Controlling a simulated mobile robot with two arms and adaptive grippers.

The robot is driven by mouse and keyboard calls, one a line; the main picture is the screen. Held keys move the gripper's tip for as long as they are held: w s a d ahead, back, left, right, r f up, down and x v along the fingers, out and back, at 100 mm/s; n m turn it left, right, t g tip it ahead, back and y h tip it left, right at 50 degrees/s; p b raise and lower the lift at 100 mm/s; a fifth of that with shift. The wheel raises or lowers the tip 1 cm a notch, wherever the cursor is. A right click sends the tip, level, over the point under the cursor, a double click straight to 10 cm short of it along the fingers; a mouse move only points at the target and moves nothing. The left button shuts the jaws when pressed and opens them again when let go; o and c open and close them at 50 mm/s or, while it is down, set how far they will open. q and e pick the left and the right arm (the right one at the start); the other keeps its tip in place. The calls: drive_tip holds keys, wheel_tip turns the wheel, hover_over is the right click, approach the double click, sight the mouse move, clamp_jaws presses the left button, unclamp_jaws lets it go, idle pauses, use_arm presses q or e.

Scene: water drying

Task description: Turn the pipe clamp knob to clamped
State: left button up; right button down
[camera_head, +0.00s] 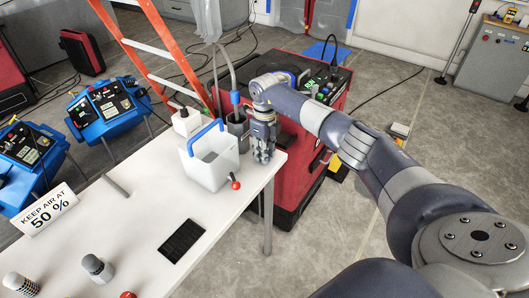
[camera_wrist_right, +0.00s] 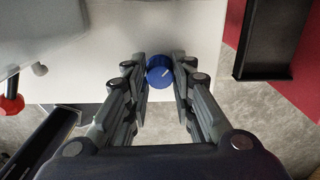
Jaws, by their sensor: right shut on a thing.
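The blue round knob (camera_wrist_right: 159,72) shows in the right wrist view, with a short pale mark on its face. My right gripper (camera_wrist_right: 160,84) has its two fingers on either side of the knob and is shut on it. In the head view my right gripper (camera_head: 263,154) points down at the right edge of the white table (camera_head: 150,205), beside the white bucket; the knob is hidden there behind the fingers. The clamp's body cannot be made out. A grey hose with a blue fitting (camera_head: 235,98) runs into a dark cylinder (camera_head: 238,124) just behind the gripper. My left gripper is not in view.
A white bucket (camera_head: 213,172) with a blue handle stands left of the gripper. A red ball knob (camera_head: 235,185) is close in front of it. A red machine (camera_head: 306,165) stands beyond the table edge. A sign (camera_head: 48,211) reads "KEEP AIR AT 50 %".

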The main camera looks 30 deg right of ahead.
drive_tip(key=m, duration=0.4)
drive_tip(key=shift+r+m, duration=0.1)
drive_tip(key=shift+m, duration=0.3)
drive_tip(key=m+p, duration=0.1)
drive_tip(key=m, duration=0.3)
drive_tip(key=shift+m, duration=0.3)
drive_tip(key=c, duration=1.3)
unclamp_jaws()
drive_tip(key=shift+c, duration=0.2)
